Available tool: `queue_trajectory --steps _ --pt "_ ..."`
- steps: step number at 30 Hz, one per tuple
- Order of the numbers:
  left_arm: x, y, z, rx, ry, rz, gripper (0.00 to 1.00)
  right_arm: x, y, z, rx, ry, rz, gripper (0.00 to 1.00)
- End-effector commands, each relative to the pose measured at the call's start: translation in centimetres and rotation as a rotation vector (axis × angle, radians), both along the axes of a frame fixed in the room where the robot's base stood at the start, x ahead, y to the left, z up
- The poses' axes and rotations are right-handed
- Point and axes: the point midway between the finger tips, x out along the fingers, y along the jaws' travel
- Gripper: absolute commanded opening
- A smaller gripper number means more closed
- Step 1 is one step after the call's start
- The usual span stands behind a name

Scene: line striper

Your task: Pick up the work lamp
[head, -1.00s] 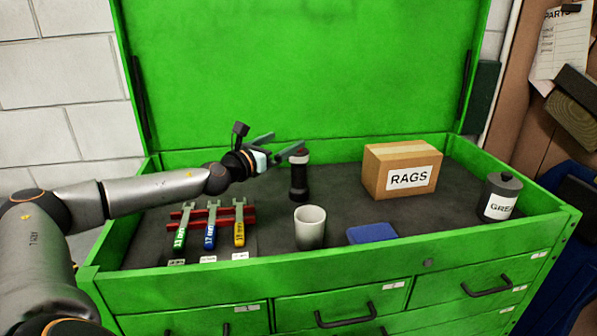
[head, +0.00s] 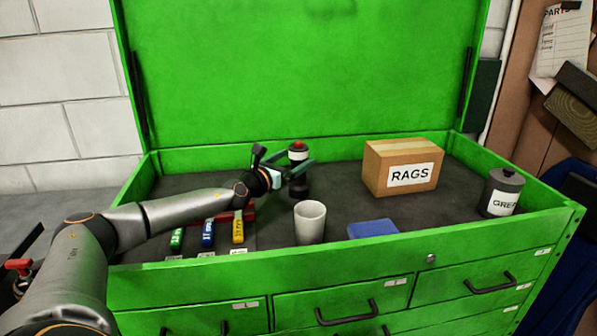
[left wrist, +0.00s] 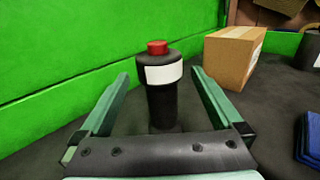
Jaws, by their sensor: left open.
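The work lamp (head: 298,153) is a dark upright cylinder with a white band and a red top. It stands on the dark mat of the green tool chest, left of the rags box. In the left wrist view the lamp (left wrist: 161,100) stands between the two green fingers. My left gripper (head: 299,170) is open, with a finger on either side of the lamp and visible space beside it. Part of the lamp's body is hidden behind a finger in the head view. My right gripper is not in view.
A cardboard rags box (head: 402,168) stands right of the lamp. A white cup (head: 310,222) and a blue cloth-like item (head: 372,229) are in front. A grease can (head: 502,192) stands far right. The green lid (head: 300,70) rises behind.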

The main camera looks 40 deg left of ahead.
Motion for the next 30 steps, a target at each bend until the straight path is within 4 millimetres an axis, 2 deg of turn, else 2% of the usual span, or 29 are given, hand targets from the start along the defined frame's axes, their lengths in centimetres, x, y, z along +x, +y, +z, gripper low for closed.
queue_trajectory --steps 1,6,16,30 --pt "0.8 0.0 0.1 -0.003 -0.003 0.000 1.00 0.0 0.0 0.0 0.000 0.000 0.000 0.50" --pt "2.2 0.3 0.0 -0.001 -0.002 0.001 1.00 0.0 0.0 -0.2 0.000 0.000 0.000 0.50" --pt "2.6 0.3 0.0 0.001 0.001 0.000 1.00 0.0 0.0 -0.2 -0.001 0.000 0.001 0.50" --pt "2.6 0.3 0.0 0.001 0.000 0.000 0.47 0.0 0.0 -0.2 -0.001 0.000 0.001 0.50"
